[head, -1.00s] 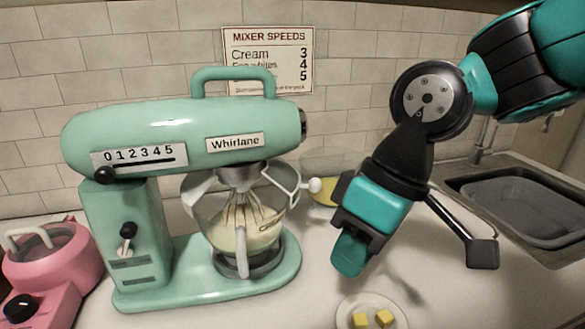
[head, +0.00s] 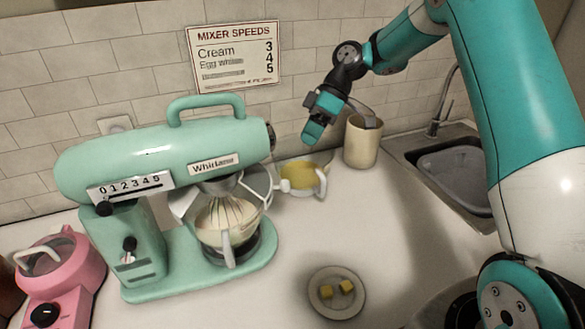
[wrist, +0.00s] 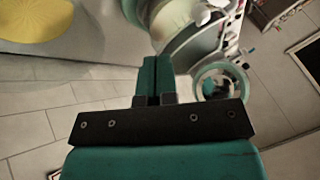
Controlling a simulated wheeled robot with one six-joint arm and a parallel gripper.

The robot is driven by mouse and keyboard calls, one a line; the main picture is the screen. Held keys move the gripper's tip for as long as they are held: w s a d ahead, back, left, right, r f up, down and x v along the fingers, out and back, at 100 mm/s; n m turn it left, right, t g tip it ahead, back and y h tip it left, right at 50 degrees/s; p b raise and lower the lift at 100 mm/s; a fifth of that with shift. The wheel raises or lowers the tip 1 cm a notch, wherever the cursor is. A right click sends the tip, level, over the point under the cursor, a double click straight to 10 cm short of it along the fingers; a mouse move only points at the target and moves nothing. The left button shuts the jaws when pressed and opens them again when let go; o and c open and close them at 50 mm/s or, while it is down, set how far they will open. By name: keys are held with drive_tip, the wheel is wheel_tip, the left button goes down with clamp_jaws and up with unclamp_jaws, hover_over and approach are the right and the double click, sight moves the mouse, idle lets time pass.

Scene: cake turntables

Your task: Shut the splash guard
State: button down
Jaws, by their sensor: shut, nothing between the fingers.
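The pale green mixer (head: 150,165) stands on the left of the counter, its whisk down in the bowl (head: 212,238). The splash guard (head: 262,183) is a clear, white-rimmed piece sticking out to the right of the whisk. A small pale knob (head: 285,186) shows at its right, in front of the yellow-filled jug. My gripper (head: 308,135) is shut and empty, in the air right of the mixer head and above the jug, apart from the guard. In the wrist view the fingers (wrist: 152,75) are together, with pale green mixer parts beyond.
The jug (head: 303,180) stands behind and right of the bowl. A beige crock (head: 361,142) is close to its right. A plate with yellow cubes (head: 323,305) lies in front. The sink (head: 465,165) is at right. The counter between plate and jug is clear.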

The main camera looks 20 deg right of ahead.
drive_tip(key=s+a+f+p, duration=0.3)
drive_tip(key=s+a+f, duration=0.1)
drive_tip(key=a+f, duration=0.1)
drive_tip(key=shift+s+a+f, duration=0.15)
drive_tip(key=shift+s+a, duration=0.05)
drive_tip(key=shift+a, duration=0.35)
drive_tip(key=shift+s+a, duration=0.1)
